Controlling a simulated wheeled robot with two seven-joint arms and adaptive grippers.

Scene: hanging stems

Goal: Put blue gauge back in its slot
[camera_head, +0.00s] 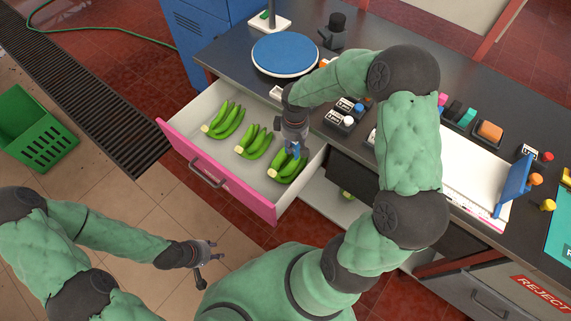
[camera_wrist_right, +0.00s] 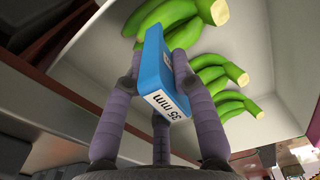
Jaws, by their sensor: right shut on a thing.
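The blue gauge (camera_wrist_right: 160,72) is a flat blue block with a white label reading "35 mm". My right gripper (camera_head: 293,146) is shut on it, with the fingers on both sides in the right wrist view (camera_wrist_right: 165,68). It holds the gauge over the open drawer, near the front bunch of green bananas; whether they touch is unclear. My left gripper (camera_head: 206,256) is empty, its fingers apart, low in front of the drawer. Small dark holders with white labels (camera_head: 341,118) stand on the counter behind my right arm, partly hidden; I cannot tell which slot is the gauge's.
The pink-fronted drawer (camera_head: 228,178) stands open with several green banana bunches (camera_head: 224,119). A blue round turntable (camera_head: 285,54) is on the counter. A blue upright panel (camera_head: 513,186) and coloured blocks stand to the right. A green crate (camera_head: 38,128) is on the floor.

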